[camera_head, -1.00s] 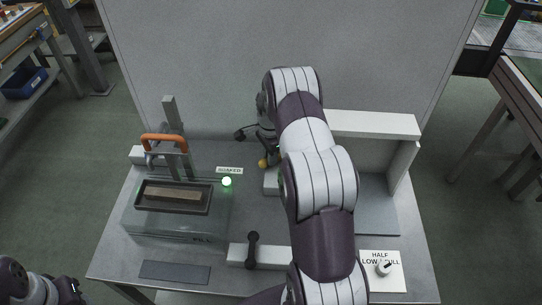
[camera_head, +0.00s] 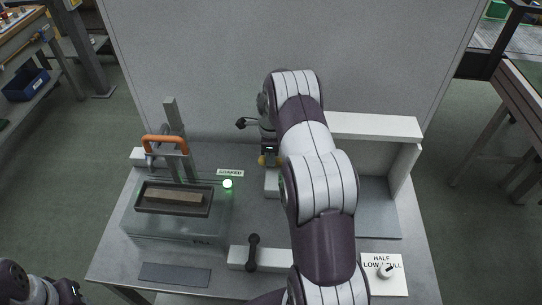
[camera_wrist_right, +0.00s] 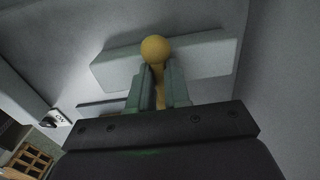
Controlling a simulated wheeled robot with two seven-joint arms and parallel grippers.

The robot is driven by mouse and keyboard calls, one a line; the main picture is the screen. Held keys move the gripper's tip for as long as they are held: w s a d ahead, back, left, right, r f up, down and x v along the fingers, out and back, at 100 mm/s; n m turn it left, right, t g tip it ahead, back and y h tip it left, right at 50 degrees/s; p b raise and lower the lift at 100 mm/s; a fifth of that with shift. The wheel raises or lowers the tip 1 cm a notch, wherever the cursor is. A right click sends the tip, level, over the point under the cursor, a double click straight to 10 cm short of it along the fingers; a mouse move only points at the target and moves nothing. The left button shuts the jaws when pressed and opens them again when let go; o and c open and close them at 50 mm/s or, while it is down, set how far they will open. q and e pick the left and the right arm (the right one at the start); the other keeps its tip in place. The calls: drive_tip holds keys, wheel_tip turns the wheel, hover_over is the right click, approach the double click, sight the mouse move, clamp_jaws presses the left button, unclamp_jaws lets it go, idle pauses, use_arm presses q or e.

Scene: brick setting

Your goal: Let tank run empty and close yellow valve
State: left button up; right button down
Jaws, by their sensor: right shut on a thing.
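The yellow valve shows in the head view as small yellow parts (camera_head: 262,161) on a pale block behind the middle of the table. In the right wrist view its yellow ball knob (camera_wrist_right: 155,48) sticks out beyond the fingertips. My right gripper (camera_wrist_right: 158,84) is shut on the yellow handle below the ball. In the head view this gripper (camera_head: 271,160) is partly hidden by my right arm. The clear tank (camera_head: 165,225) stands at the left, with a dark tray (camera_head: 147,208) holding a brown brick (camera_head: 174,196). The water level is hard to tell. My left gripper is out of view.
A green lamp (camera_head: 227,184) glows beside a label reading SOAKED (camera_head: 230,173). An orange handle (camera_head: 165,141) stands behind the tank. A black lever (camera_head: 253,252) sits on a white block in front. A HALF, LOW, FULL dial (camera_head: 386,271) is at the front right.

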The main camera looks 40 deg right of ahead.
drive_tip(key=shift+w+r, duration=0.1)
idle(0.3)
drive_tip(key=c, duration=1.1)
unclamp_jaws()
wheel_tip(320, 180, up, 8)
drive_tip(key=shift+r+b, duration=0.1)
drive_tip(key=shift+b, duration=0.5)
wheel_tip(320, 180, up, 4)
drive_tip(key=p, duration=0.2)
drive_tip(key=shift+r+p, duration=0.25)
drive_tip(key=shift+p, duration=0.15)
